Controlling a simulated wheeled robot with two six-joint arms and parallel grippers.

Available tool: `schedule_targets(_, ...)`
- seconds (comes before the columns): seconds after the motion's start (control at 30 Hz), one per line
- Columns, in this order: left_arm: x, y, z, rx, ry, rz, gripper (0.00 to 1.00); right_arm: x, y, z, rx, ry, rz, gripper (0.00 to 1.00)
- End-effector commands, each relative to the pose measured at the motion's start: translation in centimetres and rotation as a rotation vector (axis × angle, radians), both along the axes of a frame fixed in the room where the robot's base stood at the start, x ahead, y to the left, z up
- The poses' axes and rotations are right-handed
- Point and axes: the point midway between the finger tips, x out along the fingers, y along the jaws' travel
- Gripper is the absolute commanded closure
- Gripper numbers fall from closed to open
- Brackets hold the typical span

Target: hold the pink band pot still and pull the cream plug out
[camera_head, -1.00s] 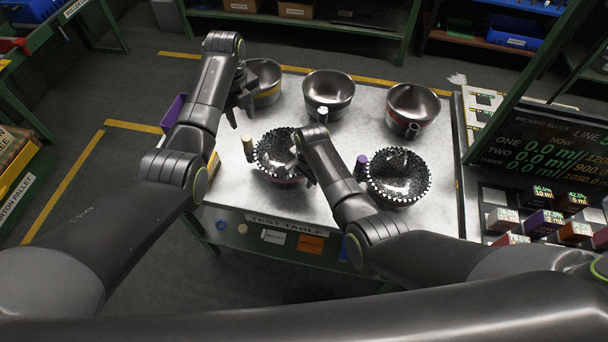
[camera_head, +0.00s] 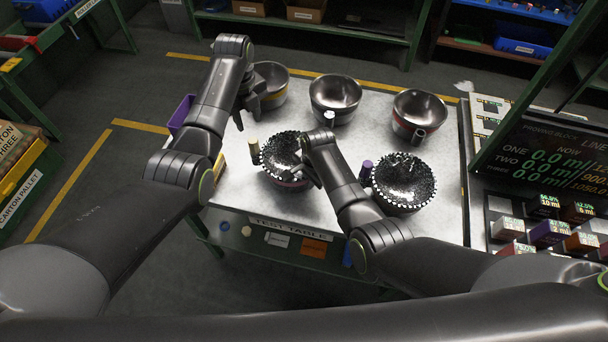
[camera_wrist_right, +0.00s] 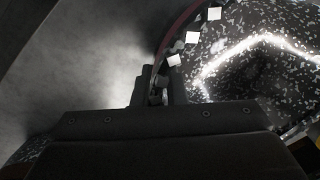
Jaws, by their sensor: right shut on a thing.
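The pink band pot (camera_head: 291,183) stands at the front left of the table, a speckled dark bowl with a studded rim. The cream plug (camera_head: 254,146) stands upright on its left side. My right gripper (camera_head: 308,180) is at the pot's front right wall; the arm hides part of the pot. In the right wrist view, the fingers (camera_wrist_right: 159,88) are shut on the rim of the pot, with its speckled inside (camera_wrist_right: 265,65) to the right. My left gripper (camera_head: 250,112) is open and empty, above and behind the cream plug, beside the yellow band pot.
A yellow band pot (camera_head: 271,84), a bowl with a white plug (camera_head: 336,97) and a red band pot (camera_head: 419,112) stand along the back. A speckled bowl with a purple plug (camera_head: 366,171) is at the front right. The display board (camera_head: 548,160) is further right.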

Motion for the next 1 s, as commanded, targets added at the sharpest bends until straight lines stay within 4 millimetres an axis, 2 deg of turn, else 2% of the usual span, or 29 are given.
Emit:
schedule_targets(0.43,0.0,0.0,0.0,0.000,0.000,0.000,0.64,0.0,0.0,0.0,0.001,0.000,0.000,1.00)
schedule_targets(0.5,0.0,0.0,-0.1,0.000,0.000,-0.003,0.56,0.0,0.0,0.0,0.001,0.000,0.000,1.00)
schedule_targets(0.83,0.0,-0.1,-2.2,0.002,0.001,-0.055,0.54,0.0,0.0,0.0,0.001,0.000,0.000,1.00)
schedule_targets(1.0,0.0,-0.1,-4.3,0.001,0.003,-0.054,0.54,0.0,0.0,0.0,0.001,0.000,0.000,1.00)
